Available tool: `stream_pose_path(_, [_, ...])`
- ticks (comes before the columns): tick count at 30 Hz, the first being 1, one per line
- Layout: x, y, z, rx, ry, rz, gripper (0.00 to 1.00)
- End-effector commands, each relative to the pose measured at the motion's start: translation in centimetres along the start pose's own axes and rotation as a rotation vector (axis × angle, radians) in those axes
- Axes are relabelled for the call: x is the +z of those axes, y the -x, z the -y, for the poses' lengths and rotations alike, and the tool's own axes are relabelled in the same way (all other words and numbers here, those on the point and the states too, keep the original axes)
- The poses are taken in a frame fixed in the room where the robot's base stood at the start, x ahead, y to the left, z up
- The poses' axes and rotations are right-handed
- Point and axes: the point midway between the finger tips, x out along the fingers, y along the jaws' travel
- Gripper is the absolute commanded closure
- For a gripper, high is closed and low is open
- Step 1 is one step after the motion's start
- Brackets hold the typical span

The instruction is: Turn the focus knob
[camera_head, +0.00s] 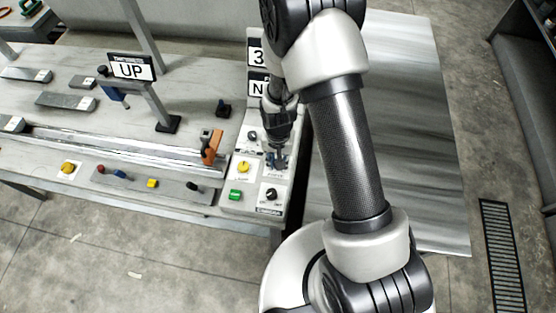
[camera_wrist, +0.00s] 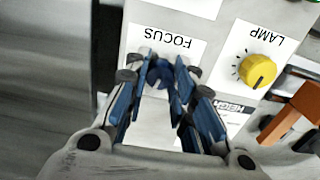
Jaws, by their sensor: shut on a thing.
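The focus knob (camera_wrist: 157,75) is small and dark blue, on the pale panel beside the white FOCUS label (camera_wrist: 166,43), which appears upside down in the wrist view. My gripper (camera_wrist: 158,77) is shut on the knob, with a blue finger on each side of it. In the head view my gripper (camera_head: 277,160) points down at the right part of the control panel (camera_head: 259,178).
A yellow LAMP knob (camera_wrist: 257,70) sits beside the focus knob. An orange lever (camera_head: 213,148) stands left of the panel. A green button (camera_head: 235,195) and a black knob (camera_head: 271,194) are near the panel's front edge.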

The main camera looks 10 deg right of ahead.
Motion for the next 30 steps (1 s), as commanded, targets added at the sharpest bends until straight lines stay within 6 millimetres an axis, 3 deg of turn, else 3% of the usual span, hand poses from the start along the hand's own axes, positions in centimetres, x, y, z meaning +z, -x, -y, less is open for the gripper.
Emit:
stream_pose_path(8, [-0.08,0.04,0.03,-0.001,-0.010,-0.002,1.00])
stream_pose_path(9, [-0.08,0.04,0.03,-0.001,-0.010,-0.002,0.75])
stream_pose_path(18, [-0.04,0.02,0.01,0.000,-0.008,-0.001,0.56])
stream_pose_path(30, [-0.08,0.75,0.04,-0.001,-0.008,-0.002,0.56])
